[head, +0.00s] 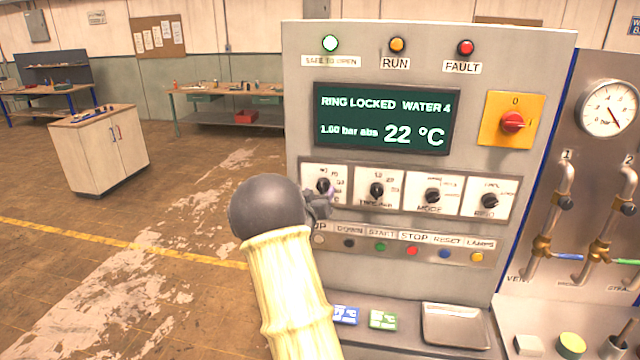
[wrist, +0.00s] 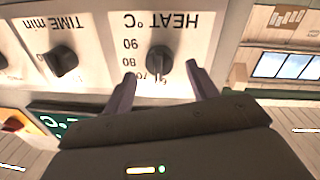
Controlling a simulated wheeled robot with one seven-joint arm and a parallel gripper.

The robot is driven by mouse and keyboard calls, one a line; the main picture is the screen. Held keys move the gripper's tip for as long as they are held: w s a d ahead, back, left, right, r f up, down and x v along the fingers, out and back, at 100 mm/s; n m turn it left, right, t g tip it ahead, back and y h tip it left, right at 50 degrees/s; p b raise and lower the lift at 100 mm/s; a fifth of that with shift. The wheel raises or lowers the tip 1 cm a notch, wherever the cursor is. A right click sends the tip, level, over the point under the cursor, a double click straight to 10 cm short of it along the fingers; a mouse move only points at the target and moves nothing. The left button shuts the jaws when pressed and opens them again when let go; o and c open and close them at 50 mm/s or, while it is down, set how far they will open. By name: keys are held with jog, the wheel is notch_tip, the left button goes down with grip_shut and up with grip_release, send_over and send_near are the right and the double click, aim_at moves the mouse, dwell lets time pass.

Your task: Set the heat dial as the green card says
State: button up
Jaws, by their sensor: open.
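The heat dial (wrist: 159,62) is a black knob on a white plate marked HEAT °C, seen upside down in the wrist view. Its ridge points toward the picture bottom, near the 70 and a partly hidden number starting with 6. In the head view the dial (head: 323,185) is leftmost in the dial row. My gripper (wrist: 160,78) is open, its fingers on either side of the dial; I cannot tell whether they touch it. In the head view my gripper (head: 320,203) is partly behind my wrist. The green card (head: 383,320) lies on the ledge below, its print too small to read.
The time dial (head: 376,190) is close right of the heat dial, followed by two more. Buttons (head: 411,251) run below. A blue card (head: 345,315) lies beside the green one. The screen (head: 385,118) reads RING LOCKED, 22 °C. Open floor is at left.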

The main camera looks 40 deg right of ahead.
aim_at(323, 186)
jog(key=shift+p+x, duration=0.4)
jog(key=shift+x, duration=1.05)
jog(key=c, duration=1)
